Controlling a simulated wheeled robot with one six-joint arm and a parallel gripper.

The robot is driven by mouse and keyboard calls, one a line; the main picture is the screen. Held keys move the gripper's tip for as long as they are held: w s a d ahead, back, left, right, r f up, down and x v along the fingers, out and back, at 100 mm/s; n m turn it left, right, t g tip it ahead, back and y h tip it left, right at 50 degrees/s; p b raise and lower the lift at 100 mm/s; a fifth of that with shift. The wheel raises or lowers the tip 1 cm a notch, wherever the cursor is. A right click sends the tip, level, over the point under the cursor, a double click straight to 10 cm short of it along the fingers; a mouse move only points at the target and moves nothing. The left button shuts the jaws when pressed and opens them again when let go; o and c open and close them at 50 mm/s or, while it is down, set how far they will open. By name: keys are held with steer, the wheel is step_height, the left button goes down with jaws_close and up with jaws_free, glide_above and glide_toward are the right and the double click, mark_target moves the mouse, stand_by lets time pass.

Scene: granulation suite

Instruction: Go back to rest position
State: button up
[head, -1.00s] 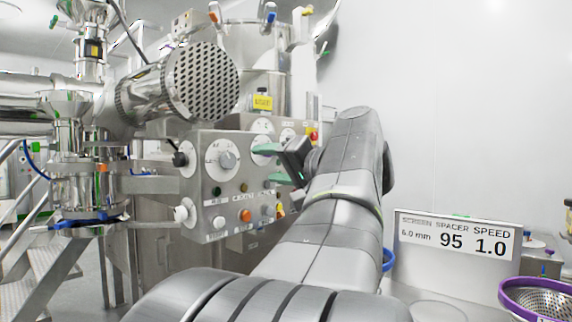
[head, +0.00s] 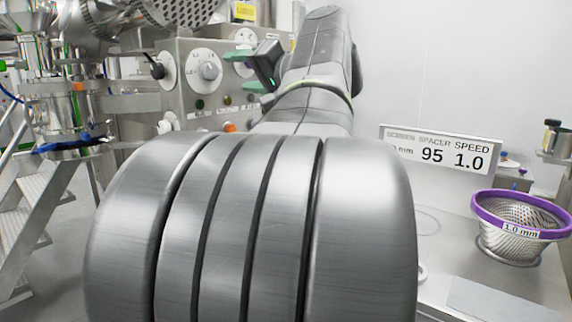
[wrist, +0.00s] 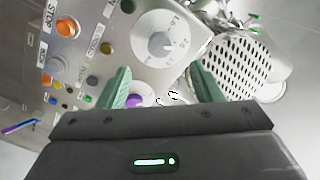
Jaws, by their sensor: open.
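My gripper (head: 240,72) is in front of the steel control panel (head: 172,90) in the head view, at the far end of my raised arm. Its green fingers are apart and hold nothing. In the wrist view my gripper (wrist: 160,88) also shows open, with a white dial (wrist: 162,40) and a purple-centred knob (wrist: 135,100) beyond and between the fingers. I cannot tell the exact gap to the panel, but no contact shows. My arm hides the right part of the panel in the head view.
A sign (head: 440,150) reading "SCREEN SPACER SPEED" stands on the steel bench (head: 450,225) at right. A purple-rimmed perforated basket (head: 515,240) marked "1.0 mm" sits there. Steel steps (head: 35,215) are at left. A perforated steel drum (wrist: 245,60) shows beside the panel.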

mark_target(212, 72)
steer(key=x, duration=0.9)
steer(key=shift+w+a, duration=0.25)
steer(key=shift+a, duration=0.1)
